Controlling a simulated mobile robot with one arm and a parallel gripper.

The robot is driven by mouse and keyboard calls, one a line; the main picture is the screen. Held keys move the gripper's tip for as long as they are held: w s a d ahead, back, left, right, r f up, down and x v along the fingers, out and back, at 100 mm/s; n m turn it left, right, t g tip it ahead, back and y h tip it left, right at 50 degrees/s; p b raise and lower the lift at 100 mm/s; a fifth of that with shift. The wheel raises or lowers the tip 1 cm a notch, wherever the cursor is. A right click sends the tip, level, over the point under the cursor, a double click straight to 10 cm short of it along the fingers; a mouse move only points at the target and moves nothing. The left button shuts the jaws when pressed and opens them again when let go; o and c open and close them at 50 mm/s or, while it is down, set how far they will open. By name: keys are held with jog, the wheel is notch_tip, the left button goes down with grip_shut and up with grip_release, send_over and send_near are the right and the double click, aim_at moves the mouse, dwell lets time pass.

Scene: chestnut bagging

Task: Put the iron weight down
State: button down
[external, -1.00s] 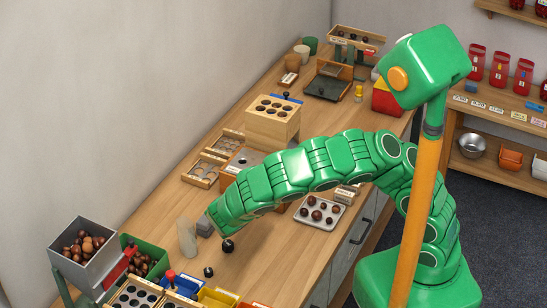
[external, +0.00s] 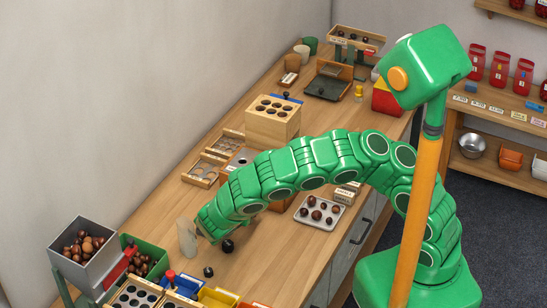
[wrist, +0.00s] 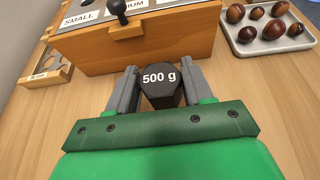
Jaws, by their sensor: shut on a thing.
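The iron weight (wrist: 160,88) is a dark block marked "500 g" on its top. In the wrist view it sits between the two grey fingers of my gripper (wrist: 162,72), which is shut on it. In the external view my gripper (external: 210,238) is low over the front part of the bench, beside a pale translucent upright piece (external: 187,237).
A wooden box (wrist: 150,48) labelled SMALL with a black knob stands ahead. A chestnut tray (wrist: 243,48) is at right. Chestnut bins (external: 62,266) stand at lower left. Bare bench (external: 285,260) lies to the right.

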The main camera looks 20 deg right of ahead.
jog(key=shift+f, duration=1.4)
jog(key=shift+f, duration=0.1)
jog(key=shift+c, duration=2.3)
grip_release()
jog(key=v, duration=1.2)
jog(key=shift+s, duration=0.1)
